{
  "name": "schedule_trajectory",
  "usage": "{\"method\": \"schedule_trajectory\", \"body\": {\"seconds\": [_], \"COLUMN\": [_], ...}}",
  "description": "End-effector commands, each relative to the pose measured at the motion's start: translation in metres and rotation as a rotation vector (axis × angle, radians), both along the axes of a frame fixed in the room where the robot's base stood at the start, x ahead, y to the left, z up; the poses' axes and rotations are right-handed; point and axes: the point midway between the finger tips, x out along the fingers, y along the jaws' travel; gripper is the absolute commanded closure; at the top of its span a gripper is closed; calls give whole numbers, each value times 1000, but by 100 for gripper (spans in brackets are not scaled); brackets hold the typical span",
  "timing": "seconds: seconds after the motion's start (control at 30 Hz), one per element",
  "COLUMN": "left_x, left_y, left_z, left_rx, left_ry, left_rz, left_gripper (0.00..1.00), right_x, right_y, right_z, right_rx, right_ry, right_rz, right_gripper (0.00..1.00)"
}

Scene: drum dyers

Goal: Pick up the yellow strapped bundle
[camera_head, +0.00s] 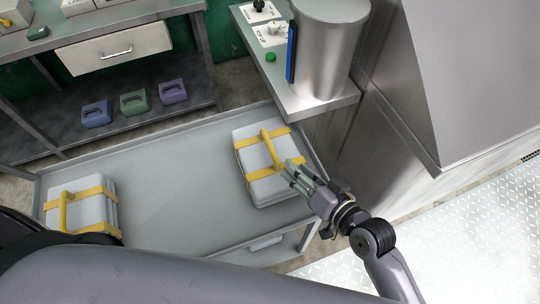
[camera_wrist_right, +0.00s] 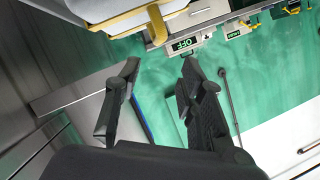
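A pale grey bundle with yellow straps and a yellow handle (camera_head: 255,157) sits at the right end of the grey table. A similar yellow-strapped bundle (camera_head: 95,209) sits at the table's left end, partly cut off by my own body. My right gripper (camera_head: 291,170) is at the right bundle's right side, overlapping its edge in the head view; I cannot tell whether they touch. In the right wrist view the gripper (camera_wrist_right: 160,72) is open with nothing between its fingers, and a yellow-strapped bundle (camera_wrist_right: 97,10) shows above them. My left gripper is not in view.
The grey table (camera_head: 165,180) is bare between the bundles. A steel counter (camera_head: 305,102) with a metal cylinder (camera_head: 333,50) stands close behind the right bundle. A shelf at the back left holds blue, green and purple cases (camera_head: 134,101).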

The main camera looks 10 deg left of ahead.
Motion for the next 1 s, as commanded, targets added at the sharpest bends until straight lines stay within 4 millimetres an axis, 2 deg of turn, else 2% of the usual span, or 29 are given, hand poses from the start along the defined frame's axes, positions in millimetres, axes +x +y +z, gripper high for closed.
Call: {"method": "schedule_trajectory", "body": {"seconds": [0.1,0.3,0.5,0.77,1.0], "left_x": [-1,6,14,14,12], "left_y": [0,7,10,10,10], "left_z": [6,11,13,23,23], "left_rx": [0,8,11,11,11], "left_ry": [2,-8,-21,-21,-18], "left_rz": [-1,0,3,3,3], "left_gripper": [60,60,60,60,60], "right_x": [19,39,46,65,78], "right_y": [19,41,49,69,83], "right_z": [-5,-17,-22,-29,-38], "right_rx": [2,0,-1,-1,-1], "right_ry": [-1,-2,-1,-1,-1], "right_rz": [-2,-2,-1,-1,-1], "right_gripper": [64,64,64,64,64]}}
